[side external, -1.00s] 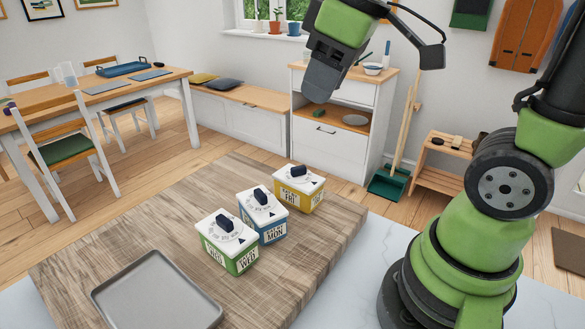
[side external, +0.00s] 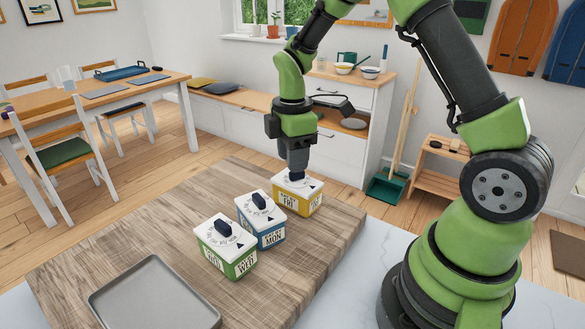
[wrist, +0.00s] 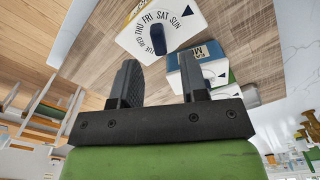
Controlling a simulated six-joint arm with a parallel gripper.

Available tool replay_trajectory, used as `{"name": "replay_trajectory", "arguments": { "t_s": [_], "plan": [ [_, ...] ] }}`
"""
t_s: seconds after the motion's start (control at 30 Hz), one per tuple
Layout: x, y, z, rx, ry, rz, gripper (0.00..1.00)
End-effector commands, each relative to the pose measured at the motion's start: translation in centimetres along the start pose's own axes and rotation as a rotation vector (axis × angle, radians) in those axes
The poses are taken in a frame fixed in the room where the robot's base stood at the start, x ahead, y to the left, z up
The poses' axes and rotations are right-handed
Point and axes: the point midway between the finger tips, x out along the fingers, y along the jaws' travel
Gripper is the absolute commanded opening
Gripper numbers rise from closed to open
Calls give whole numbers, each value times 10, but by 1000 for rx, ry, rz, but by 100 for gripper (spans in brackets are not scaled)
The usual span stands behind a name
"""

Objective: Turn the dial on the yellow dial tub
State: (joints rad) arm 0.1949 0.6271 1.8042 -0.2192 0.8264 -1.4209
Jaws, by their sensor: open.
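The yellow dial tub (side external: 308,202) stands at the far end of a row of three tubs on the wooden board. Its white lid carries day names and a dark blue dial (wrist: 158,38), and the front label reads FRI. My gripper (side external: 296,173) points down just over this lid, and its fingertips hide most of the dial in the side view. In the wrist view my gripper (wrist: 160,85) is open, with the dial beyond the gap between its fingers. Whether the fingers touch the dial cannot be told.
The blue tub (side external: 264,232) stands close beside the yellow one, and the green tub (side external: 232,262) is nearer the camera. A grey tray (side external: 105,297) lies at the board's front left. The board (side external: 120,230) is clear to the left of the tubs.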

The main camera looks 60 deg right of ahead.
Motion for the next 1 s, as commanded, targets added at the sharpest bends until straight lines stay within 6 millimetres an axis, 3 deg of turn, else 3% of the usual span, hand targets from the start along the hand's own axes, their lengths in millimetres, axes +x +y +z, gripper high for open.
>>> {"name": "replay_trajectory", "arguments": {
  "t_s": [0.2,0.57,0.73,1.0],
  "plan": [
    [27,0,0,1,-1,-2,40],
    [32,0,0,3,0,1,40],
    [32,0,0,3,0,1,1],
    [32,0,0,13,0,1,0]
  ]
}}
